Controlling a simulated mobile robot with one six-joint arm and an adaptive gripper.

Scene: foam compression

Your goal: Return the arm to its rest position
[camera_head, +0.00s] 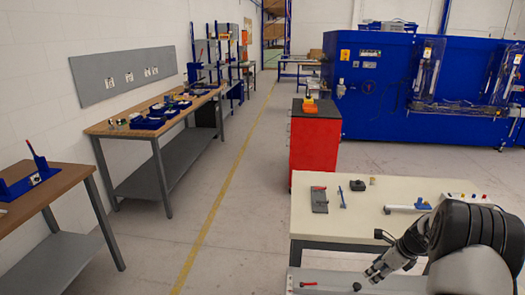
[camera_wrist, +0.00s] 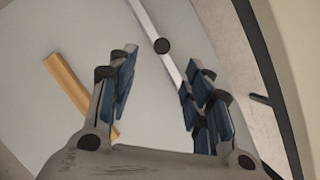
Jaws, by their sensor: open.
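My gripper (camera_head: 376,271) hangs at the front edge of the pale worktable (camera_head: 350,220) in the head view, at the end of my dark grey arm. In the wrist view, my gripper (camera_wrist: 160,75) has its two blue-padded fingers spread wide apart. Nothing is held between them. Behind the fingers, the wrist view shows a pale surface with a light bar (camera_wrist: 148,22) bearing a dark round knob, and an orange-brown bar (camera_wrist: 70,82) at the left. Both appear apart from the fingers. The forearm hides part of the table's right side in the head view.
The worktable holds a grey plate (camera_head: 319,201), a small blue tool (camera_head: 342,197), a dark block (camera_head: 357,185) and a blue-and-white item (camera_head: 408,207). A red cabinet (camera_head: 314,145) and blue machine (camera_head: 380,100) stand behind. Wooden benches line the left wall; the floor between is clear.

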